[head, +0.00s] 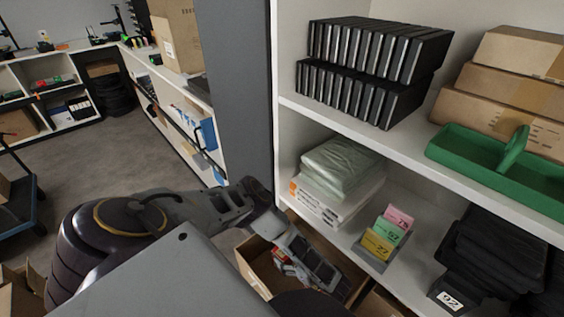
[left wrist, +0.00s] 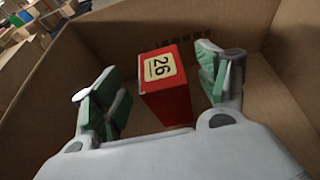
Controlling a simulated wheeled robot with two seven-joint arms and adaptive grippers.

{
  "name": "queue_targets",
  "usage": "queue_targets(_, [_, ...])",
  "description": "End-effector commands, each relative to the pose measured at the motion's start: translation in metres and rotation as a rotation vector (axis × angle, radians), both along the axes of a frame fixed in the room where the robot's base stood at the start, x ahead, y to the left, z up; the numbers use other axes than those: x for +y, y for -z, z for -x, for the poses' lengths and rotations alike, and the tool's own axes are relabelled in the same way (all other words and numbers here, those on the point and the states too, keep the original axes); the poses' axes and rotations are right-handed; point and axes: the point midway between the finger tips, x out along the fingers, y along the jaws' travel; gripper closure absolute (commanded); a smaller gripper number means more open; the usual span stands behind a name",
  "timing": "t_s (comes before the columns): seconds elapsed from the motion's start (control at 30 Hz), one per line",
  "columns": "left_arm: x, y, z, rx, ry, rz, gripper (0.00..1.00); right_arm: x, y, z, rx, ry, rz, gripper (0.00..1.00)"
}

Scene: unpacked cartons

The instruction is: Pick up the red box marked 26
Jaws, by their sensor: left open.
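The red box marked 26 (left wrist: 168,96) stands inside an open cardboard carton (left wrist: 270,110), with its yellow label facing up in the left wrist view. My left gripper (left wrist: 160,88) is open, with one green-padded finger on each side of the red box. Gaps show between the box and both fingers. In the head view my left gripper (head: 312,262) reaches down into the carton (head: 258,272) on the floor by the shelf. The red box is hard to make out there behind the gripper. My right gripper is not in view.
A white shelf (head: 340,116) stands over the carton, holding black cases (head: 375,55), a green tray (head: 490,165), and small cards marked 75, 52 and 27 (head: 379,244). The floor (head: 110,150) at left is mostly clear.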

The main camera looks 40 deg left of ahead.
Motion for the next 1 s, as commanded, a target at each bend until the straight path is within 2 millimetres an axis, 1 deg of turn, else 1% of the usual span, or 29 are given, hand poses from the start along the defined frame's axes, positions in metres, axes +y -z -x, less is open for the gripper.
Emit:
queue_targets(0.1, [0.011,0.004,-0.001,-0.001,-0.001,-0.001,0.26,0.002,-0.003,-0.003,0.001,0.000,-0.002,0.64])
queue_targets(0.2, [0.014,0.006,-0.001,0.000,-0.001,0.001,0.26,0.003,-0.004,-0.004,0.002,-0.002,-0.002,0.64])
queue_targets(0.67, [0.015,0.006,-0.001,0.000,0.000,0.001,0.26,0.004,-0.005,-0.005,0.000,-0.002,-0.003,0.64])
queue_targets(0.7, [0.015,0.006,-0.001,0.000,0.000,0.001,0.27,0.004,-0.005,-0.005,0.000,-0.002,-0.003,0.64])
queue_targets(1.0, [0.015,0.006,-0.001,0.000,0.000,0.001,0.66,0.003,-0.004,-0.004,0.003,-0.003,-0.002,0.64])
